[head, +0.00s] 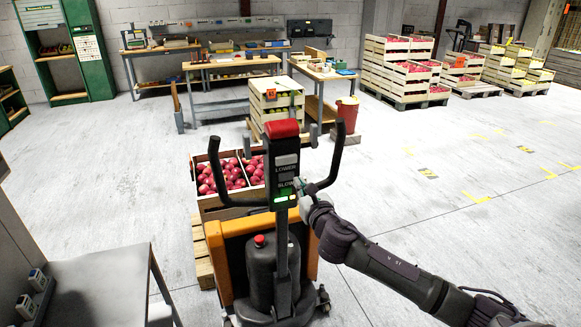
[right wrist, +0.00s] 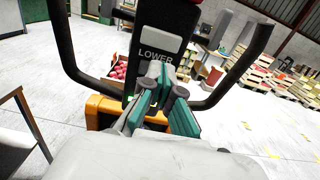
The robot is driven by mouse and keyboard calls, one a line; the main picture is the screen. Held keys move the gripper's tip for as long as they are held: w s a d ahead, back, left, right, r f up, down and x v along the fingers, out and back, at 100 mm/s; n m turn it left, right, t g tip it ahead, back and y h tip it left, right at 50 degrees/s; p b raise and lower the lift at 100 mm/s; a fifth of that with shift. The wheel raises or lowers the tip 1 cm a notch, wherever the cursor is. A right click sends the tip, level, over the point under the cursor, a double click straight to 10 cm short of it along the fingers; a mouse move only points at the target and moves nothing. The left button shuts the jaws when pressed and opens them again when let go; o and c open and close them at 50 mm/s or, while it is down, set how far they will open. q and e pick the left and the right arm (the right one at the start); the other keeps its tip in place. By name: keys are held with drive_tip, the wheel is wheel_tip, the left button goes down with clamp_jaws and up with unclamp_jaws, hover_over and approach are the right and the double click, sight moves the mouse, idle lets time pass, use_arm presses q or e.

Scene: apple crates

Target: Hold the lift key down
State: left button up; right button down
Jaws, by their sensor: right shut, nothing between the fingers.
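The pallet truck's control head (head: 283,172) stands upright in the middle of the head view, with a red cap on top and black loop handles at both sides. A pale key (head: 287,160) sits above the label LOWER, which also reads clearly in the right wrist view (right wrist: 157,54). Below it are a greenish key area and small lit green lamps (head: 286,199). I cannot read a lift label. My right gripper (head: 299,184) is shut and empty, its tips at the right side of the head's lower part. In the right wrist view its teal-padded fingers (right wrist: 164,100) cover that part; contact cannot be told.
The orange truck body (head: 237,225) stands below the head. A crate of red apples (head: 208,205) is just beyond it on a wooden pallet. A grey table (head: 105,285) is at the lower left. Stacked crates (head: 385,75) stand far right; the floor at right is clear.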

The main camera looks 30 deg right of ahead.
sight(286, 160)
drive_tip(key=p+x, duration=0.1)
drive_tip(key=x, duration=0.7)
drive_tip(key=shift+w, duration=0.1)
